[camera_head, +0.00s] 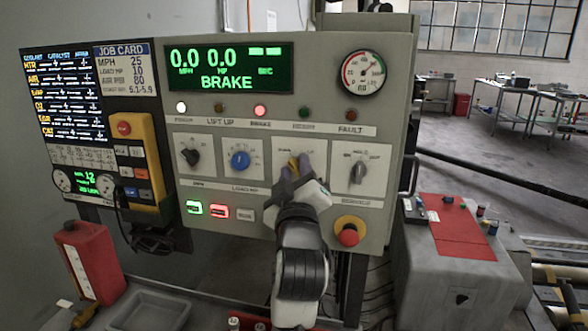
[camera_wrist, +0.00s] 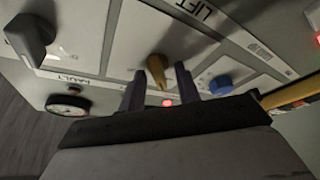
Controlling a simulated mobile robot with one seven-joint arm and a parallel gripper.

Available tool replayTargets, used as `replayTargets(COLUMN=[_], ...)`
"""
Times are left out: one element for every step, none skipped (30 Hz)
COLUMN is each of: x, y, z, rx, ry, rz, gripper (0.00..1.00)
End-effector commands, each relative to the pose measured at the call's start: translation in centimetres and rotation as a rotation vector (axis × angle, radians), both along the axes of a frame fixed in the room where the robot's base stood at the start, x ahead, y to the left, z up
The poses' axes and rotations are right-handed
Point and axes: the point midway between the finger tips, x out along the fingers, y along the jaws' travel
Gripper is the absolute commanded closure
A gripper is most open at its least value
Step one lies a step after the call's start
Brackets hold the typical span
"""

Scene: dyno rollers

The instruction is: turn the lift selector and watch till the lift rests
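The yellow selector knob (camera_head: 294,163) is the third of the knobs in the panel's row, and my gripper partly covers it. In the wrist view the yellow knob (camera_wrist: 157,66) shows between my fingertips, near a label starting with LIFT. My gripper (camera_head: 295,172) is at the panel front. Its two dark fingers, also in the wrist view (camera_wrist: 159,82), stand apart on either side of the knob, with gaps visible. The LIFT UP lamp (camera_head: 219,107) looks unlit. The BRAKE lamp (camera_head: 260,110) glows red. The display (camera_head: 215,68) reads 0.0, 0.0 and BRAKE.
A black knob (camera_head: 190,156) and blue knob (camera_head: 240,160) lie left of my gripper, and a grey knob (camera_head: 358,171) lies right. A red emergency button (camera_head: 348,237) sits below right. A grey tray (camera_head: 148,311) and red bottle (camera_head: 88,262) stand lower left.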

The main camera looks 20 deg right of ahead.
Motion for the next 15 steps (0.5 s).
replayTargets(x=[-0.01,-0.01,-0.01,-0.01,-0.01,-0.01,-0.01,0.0,0.0,0.0,0.0,0.0,0.0,0.0,0.0], y=[0.0,0.0,0.0,0.0,0.0,0.0,0.0,0.0,0.0,0.0,0.01,0.01,0.01,0.0,0.01], z=[0.01,0.0,0.01,0.01,0.01,0.01,0.01,0.01,0.01,0.01,0.01,0.01,0.01,0.0,-0.01], rx=[0.0,0.0,0.0,0.0,0.0,0.0,0.0,0.0,0.0,0.0,0.0,0.0,0.0,0.001,0.002], ry=[0.0,0.0,0.0,0.0,0.0,0.0,0.0,0.0,0.0,0.0,0.0,0.0,0.0,-0.001,-0.001], rz=[0.0,0.0,0.0,0.0,0.0,0.0,0.0,0.0,0.0,0.0,0.0,0.0,0.0,0.0,0.0], gripper=[0.67,0.67,0.67,0.67,0.69,0.74,0.78,0.82,0.87,0.91,0.95,0.98,0.98,0.98,0.98])
